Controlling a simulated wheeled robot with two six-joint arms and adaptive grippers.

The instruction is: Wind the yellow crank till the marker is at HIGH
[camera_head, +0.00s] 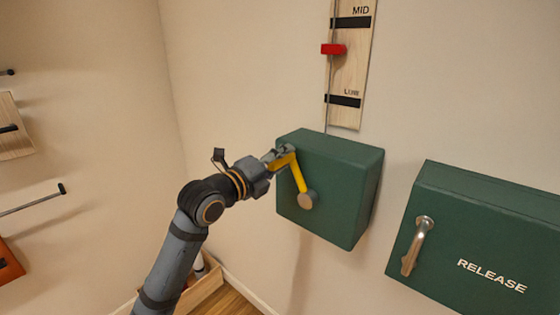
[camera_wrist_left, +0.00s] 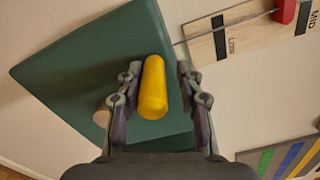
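The yellow crank (camera_head: 298,172) is on the front of a green box (camera_head: 335,190) on the wall. Its arm rises up and left from a round hub (camera_head: 307,200). My left gripper (camera_head: 281,155) is at the crank's handle end. In the left wrist view the yellow handle (camera_wrist_left: 153,90) lies between the two fingers (camera_wrist_left: 158,85), which look apart, with a gap showing at the right finger. The red marker (camera_head: 333,49) is on the vertical scale board (camera_head: 352,75), between the LOW and MID bands and closer to MID. HIGH is out of view. My right gripper is not in view.
A green RELEASE box (camera_head: 480,230) with a metal handle (camera_head: 417,245) is to the right of the crank box. A wooden crate (camera_head: 205,285) stands on the floor by the wall. Rods and boards hang on the left wall. A thin line runs from the crank box to the scale.

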